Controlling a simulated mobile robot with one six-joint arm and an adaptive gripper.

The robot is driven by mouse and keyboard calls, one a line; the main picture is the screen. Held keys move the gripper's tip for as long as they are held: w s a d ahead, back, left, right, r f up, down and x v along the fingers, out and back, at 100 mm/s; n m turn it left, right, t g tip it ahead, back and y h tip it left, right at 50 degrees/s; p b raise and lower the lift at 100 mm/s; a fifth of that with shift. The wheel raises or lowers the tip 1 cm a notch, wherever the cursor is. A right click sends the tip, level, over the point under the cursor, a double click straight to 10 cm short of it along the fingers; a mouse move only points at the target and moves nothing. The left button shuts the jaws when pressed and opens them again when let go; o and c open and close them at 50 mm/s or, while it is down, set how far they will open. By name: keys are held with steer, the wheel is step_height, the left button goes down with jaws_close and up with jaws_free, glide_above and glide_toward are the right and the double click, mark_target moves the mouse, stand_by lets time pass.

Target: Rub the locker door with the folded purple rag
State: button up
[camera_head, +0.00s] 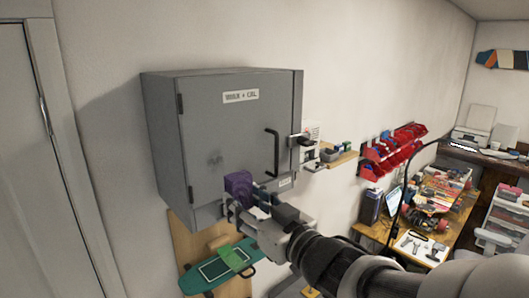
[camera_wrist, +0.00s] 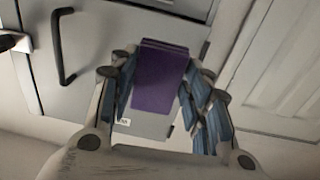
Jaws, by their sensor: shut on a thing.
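The grey locker (camera_head: 230,120) hangs on the wall. My gripper (camera_head: 243,192) is in front of the door's lower part and is shut on the folded purple rag (camera_head: 238,184). In the wrist view the rag (camera_wrist: 158,78) sits between the blue-padded fingers, with the locker door (camera_wrist: 115,55) behind it and the handle (camera_wrist: 62,48) to the left. I cannot tell whether the rag touches the door.
A small shelf (camera_head: 345,158) and red bins (camera_head: 392,150) are on the wall to the right. A workbench (camera_head: 462,215) with tools stands farther right. A green board (camera_head: 222,268) hangs below the locker. A grey door (camera_head: 30,150) is at the left.

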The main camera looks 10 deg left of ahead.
mark_target(232, 188)
steer(key=shift+n, duration=0.3)
steer(key=r, duration=0.1)
steer(key=s+a+r+p, duration=0.1)
steer(key=r, duration=0.2)
steer(key=shift+s+a, duration=0.2)
steer(key=shift+s, duration=0.1)
steer(key=shift+w+a+f+g+y, duration=0.15)
steer(key=shift+w+a+g+y, duration=0.15)
steer(key=shift+a, duration=0.15)
steer(key=shift+x, duration=2.45)
steer(key=shift+x, duration=0.9)
steer(key=shift+w+d, duration=0.1)
steer(key=shift+w+d+p, duration=0.6)
steer(key=shift+w+d, duration=0.75)
steer(key=shift+w, duration=0.15)
steer(key=shift+a, duration=0.1)
